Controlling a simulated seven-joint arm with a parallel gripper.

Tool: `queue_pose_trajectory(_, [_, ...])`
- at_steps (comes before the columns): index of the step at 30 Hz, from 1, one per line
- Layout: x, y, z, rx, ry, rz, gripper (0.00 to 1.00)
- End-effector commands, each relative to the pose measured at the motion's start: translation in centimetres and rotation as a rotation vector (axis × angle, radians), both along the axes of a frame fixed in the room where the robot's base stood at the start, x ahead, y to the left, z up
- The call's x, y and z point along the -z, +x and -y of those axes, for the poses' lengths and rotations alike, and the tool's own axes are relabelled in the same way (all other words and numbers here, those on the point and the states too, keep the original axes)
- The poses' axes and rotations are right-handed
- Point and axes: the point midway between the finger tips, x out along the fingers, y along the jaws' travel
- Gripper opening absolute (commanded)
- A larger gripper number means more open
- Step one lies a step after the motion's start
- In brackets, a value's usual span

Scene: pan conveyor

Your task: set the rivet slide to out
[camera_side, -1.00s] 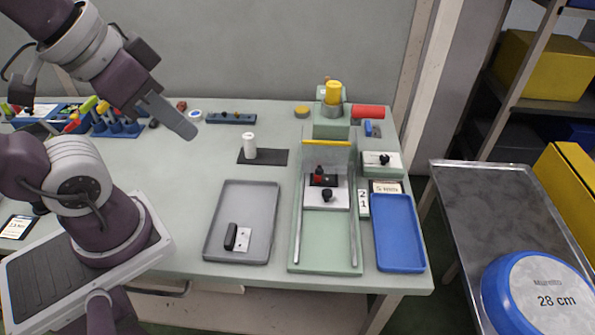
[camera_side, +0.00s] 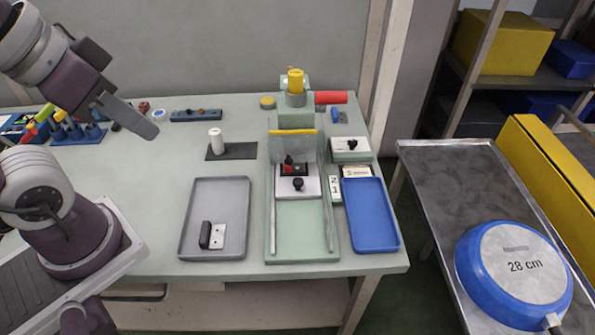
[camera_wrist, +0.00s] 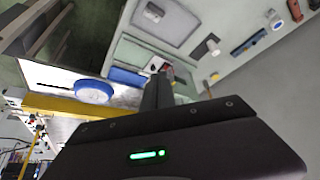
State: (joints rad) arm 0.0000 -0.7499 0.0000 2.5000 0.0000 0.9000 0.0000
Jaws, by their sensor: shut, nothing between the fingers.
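The green press fixture (camera_side: 300,228) stands right of the table's middle. Between its two rails is a pale slide plate (camera_side: 286,190) with a black knob (camera_side: 297,183), set towards the back below a clear guard. A red and black piece sits behind the knob. I cannot tell for sure that this plate is the rivet slide; a small green box (camera_side: 352,156) with a white top and black knob stands to its right. My gripper (camera_side: 150,129) is shut and empty, high at the left, far from both. Its fingers also show in the wrist view (camera_wrist: 160,88).
A grey tray (camera_side: 188,240) holds a black-handled plate. A blue tray (camera_side: 370,215) lies right of the fixture. A white cylinder (camera_side: 215,141) stands on a dark mat. A yellow-topped press head (camera_side: 295,82) rises behind. A metal cart (camera_side: 430,185) at right bears a blue pan (camera_side: 475,285).

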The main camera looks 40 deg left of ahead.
Motion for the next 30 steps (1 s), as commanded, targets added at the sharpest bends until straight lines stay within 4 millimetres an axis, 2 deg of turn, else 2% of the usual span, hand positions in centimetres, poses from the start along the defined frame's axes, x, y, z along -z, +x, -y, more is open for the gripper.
queue_pose_trajectory(11, [0.0, 0.0, 0.0, 0.000, 0.000, 0.000, 0.00])
queue_pose_trajectory(12, [0.0, 0.0, 0.0, 0.000, 0.000, 0.000, 0.02])
queue_pose_trajectory(14, [-0.1, 0.2, 0.0, -0.007, -0.006, -0.004, 0.14])
queue_pose_trajectory(16, [-0.3, 1.3, 0.1, -0.049, -0.036, -0.032, 0.28])
queue_pose_trajectory(18, [-0.4, 3.8, 0.3, -0.149, -0.093, -0.088, 0.41])
queue_pose_trajectory(19, [-0.3, 5.3, 0.5, -0.208, -0.118, -0.117, 0.45])
queue_pose_trajectory(23, [2.6, 12.4, 2.2, -0.513, -0.171, -0.225, 0.45])
queue_pose_trajectory(24, [4.1, 14.4, 3.0, -0.609, -0.167, -0.243, 0.45])
queue_pose_trajectory(26, [7.0, 17.3, 4.2, -0.751, -0.150, -0.250, 0.45])
queue_pose_trajectory(27, [9.1, 18.9, 5.0, -0.839, -0.133, -0.243, 0.45])
queue_pose_trajectory(30, [13.9, 21.8, 6.8, -1.009, -0.091, -0.191, 0.45])
